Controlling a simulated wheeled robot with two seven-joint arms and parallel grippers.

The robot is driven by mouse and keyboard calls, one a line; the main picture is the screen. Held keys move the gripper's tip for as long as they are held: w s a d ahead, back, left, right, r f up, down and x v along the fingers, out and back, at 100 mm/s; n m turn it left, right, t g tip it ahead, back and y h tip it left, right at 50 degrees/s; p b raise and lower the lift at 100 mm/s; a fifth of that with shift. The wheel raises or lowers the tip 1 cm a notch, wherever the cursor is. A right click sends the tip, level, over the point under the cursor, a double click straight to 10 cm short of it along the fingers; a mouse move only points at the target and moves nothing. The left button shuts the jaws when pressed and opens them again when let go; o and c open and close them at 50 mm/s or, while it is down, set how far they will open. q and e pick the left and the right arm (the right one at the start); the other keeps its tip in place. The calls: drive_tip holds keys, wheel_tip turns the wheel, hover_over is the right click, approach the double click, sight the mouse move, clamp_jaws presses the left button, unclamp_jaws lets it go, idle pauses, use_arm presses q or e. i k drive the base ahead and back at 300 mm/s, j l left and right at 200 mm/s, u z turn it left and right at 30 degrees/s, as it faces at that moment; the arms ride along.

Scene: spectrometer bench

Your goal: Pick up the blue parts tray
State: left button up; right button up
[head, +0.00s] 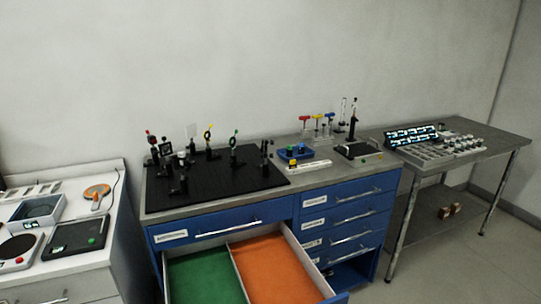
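The blue parts tray (285,154) is a small shallow tray on the grey bench top, just right of the black optical breadboard. Small dark round parts show in it, too small to make out. Neither of my grippers is in the head view, and nothing is touching the tray.
The black breadboard (222,192) with several optic posts fills the bench's left. An open drawer (236,251) with green and orange compartments juts out in front. A tool stand (318,132) is behind the tray, a black-based stand (358,151) to its right. A side table (497,137) holds equipment.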

sight(295, 154)
drive_tip(key=i+l+u, duration=0.4)
drive_tip(key=l, duration=0.25)
drive_tip(key=i+l+u, duration=0.2)
drive_tip(key=l, duration=0.15)
drive_tip(key=i+l+u, duration=0.2)
drive_tip(key=l, duration=0.15)
drive_tip(key=k, duration=0.1)
